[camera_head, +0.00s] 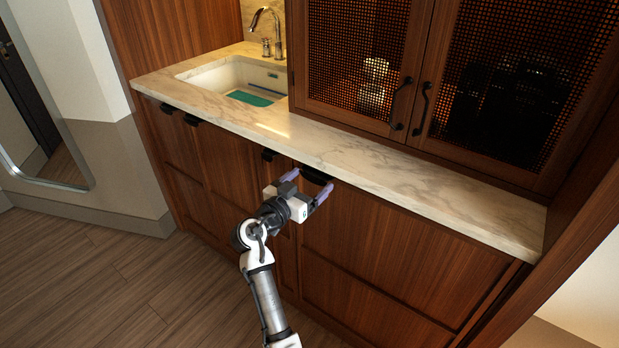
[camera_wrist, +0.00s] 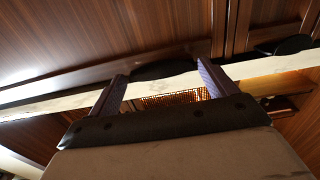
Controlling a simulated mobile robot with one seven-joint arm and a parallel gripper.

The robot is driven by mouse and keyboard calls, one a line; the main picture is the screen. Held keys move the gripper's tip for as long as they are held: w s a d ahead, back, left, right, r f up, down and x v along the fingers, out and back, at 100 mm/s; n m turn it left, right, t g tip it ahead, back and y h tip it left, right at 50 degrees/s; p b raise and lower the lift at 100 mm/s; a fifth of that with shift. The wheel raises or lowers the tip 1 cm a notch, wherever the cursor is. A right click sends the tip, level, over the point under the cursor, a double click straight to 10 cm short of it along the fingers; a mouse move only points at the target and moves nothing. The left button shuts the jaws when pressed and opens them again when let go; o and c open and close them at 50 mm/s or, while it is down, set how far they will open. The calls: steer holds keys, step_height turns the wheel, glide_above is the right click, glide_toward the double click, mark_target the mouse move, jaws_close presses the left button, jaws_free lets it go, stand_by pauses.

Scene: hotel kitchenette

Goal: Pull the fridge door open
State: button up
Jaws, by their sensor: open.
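No bare fridge shows; the wide wooden door panel (camera_head: 375,240) under the counter's right part may be its front, and it looks closed. A dark handle (camera_head: 317,175) sits at that panel's top edge, just under the counter. My gripper (camera_head: 308,182) is open in front of the handle, with one purple finger on each side of it. In the wrist view, the dark handle (camera_wrist: 165,68) shows between and beyond the spread fingertips of my gripper (camera_wrist: 162,73). I cannot tell whether the fingers touch it.
A marble counter (camera_head: 400,180) runs above the doors, with a sink (camera_head: 225,75) at the left. More dark handles (camera_head: 268,155) sit along the lower cabinets. A mesh-door cabinet (camera_head: 360,50) stands on the counter. The wooden floor (camera_head: 120,290) at the left is clear.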

steer(key=shift+w+d, duration=0.3)
steer(key=shift+w, duration=0.05)
steer(key=shift+c, duration=0.3)
steer(key=c, duration=1.1)
steer(key=shift+a, duration=0.1)
